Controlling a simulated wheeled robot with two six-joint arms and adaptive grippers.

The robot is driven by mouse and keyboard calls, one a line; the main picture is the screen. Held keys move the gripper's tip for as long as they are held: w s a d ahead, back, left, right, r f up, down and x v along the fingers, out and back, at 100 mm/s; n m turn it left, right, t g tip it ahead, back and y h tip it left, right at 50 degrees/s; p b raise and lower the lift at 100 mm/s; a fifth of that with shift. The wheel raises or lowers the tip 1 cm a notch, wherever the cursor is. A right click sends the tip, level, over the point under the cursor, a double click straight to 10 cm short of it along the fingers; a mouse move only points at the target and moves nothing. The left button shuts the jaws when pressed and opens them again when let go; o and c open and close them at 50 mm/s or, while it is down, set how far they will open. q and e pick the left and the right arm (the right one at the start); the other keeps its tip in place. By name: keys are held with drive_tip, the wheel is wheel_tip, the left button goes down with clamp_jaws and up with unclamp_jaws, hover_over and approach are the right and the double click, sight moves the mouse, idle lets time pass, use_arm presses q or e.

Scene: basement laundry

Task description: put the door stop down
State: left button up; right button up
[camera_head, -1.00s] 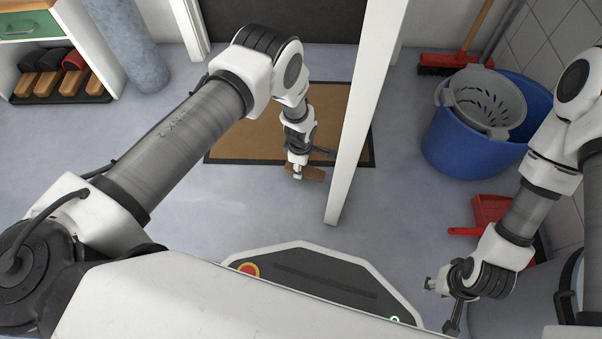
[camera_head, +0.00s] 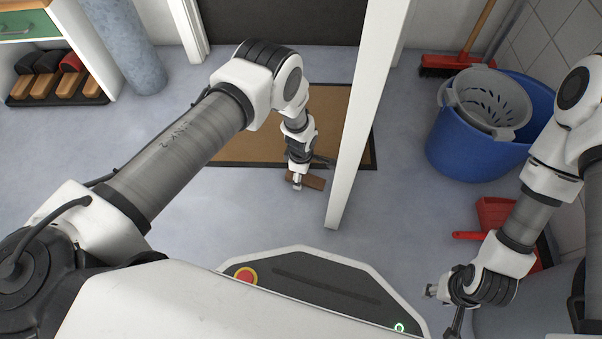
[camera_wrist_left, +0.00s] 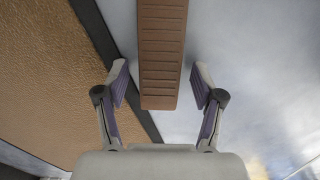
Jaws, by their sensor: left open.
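The door stop (camera_wrist_left: 162,55) is a brown wedge with ribs across its top. In the left wrist view it runs up the middle between the two fingers of my left gripper (camera_wrist_left: 160,85), with a gap on each side. The gripper is open. In the head view my left gripper (camera_head: 297,182) is low at the floor, and the door stop (camera_head: 314,182) shows partly beside it, near the white door edge (camera_head: 358,130). The rest of the stop is hidden by the gripper. My right gripper (camera_head: 445,306) is open and empty at the lower right.
A brown doormat (camera_head: 230,150) with a dark border lies just behind the door stop. A blue tub (camera_head: 455,155) with a grey basket (camera_head: 480,100), a red broom (camera_head: 445,63) and a red dustpan (camera_head: 492,215) stand at the right.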

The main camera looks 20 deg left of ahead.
use_arm(q)
wheel_tip(320, 180, up, 12)
drive_tip(key=p, duration=0.6)
drive_tip(key=shift+s+r, duration=0.1)
